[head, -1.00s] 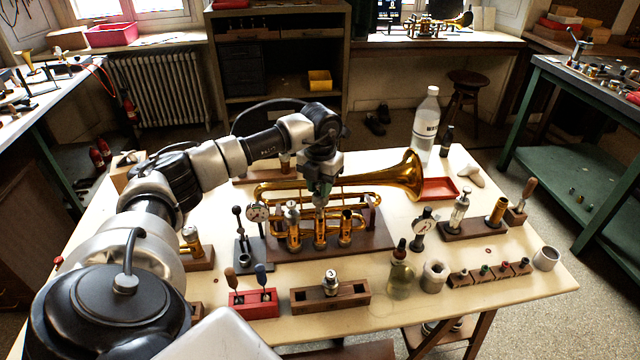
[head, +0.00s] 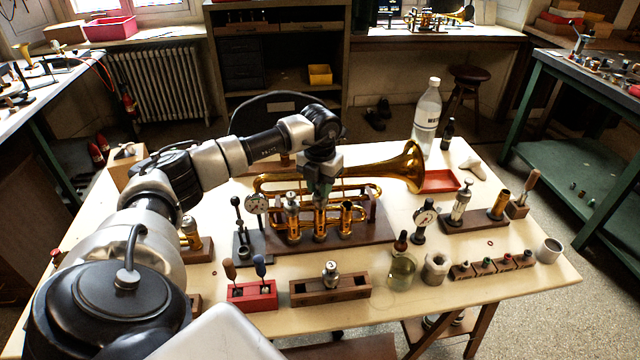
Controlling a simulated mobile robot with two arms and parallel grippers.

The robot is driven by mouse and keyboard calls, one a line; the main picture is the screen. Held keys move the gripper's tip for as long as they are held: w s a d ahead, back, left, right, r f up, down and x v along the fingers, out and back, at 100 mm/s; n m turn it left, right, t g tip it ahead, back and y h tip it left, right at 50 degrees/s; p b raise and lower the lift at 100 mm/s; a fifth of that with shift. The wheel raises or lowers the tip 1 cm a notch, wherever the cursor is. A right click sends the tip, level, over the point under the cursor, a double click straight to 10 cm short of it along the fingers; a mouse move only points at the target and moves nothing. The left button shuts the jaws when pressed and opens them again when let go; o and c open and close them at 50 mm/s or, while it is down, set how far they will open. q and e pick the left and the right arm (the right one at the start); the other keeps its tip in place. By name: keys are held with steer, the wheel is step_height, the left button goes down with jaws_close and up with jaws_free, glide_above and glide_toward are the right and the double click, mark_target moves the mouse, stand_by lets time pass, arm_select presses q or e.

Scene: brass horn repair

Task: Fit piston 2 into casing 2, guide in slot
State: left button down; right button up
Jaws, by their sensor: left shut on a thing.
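The brass trumpet (head: 405,168) lies on a wooden stand (head: 375,236), bell to the right, its casings upright in a row. Casing 2 (head: 320,228) is the middle one. The left casing (head: 294,229) has a silver-topped piston in it; the right casing (head: 346,222) shows an open top. My left gripper (head: 321,196) points down right over casing 2, shut on piston 2, which is mostly hidden by the fingers. I cannot tell how far the piston is in, or where its guide and the slot are. My right gripper is not in view.
A wooden block (head: 300,292) in front holds a piston marked 3 (head: 331,272). A red tool holder (head: 252,297), glass bottle (head: 402,270) and tall white bottle (head: 427,120) stand nearby.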

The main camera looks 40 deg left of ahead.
arm_select(q)
steer(key=shift+f+b, duration=0.6)
steer(key=shift+f, duration=0.5)
steer(key=c, duration=0.8)
jaws_free()
steer(key=shift+c, duration=0.2)
step_height(320, 180, up, 11)
steer(key=shift+f+b, duration=0.1)
steer(key=shift+b, duration=0.45)
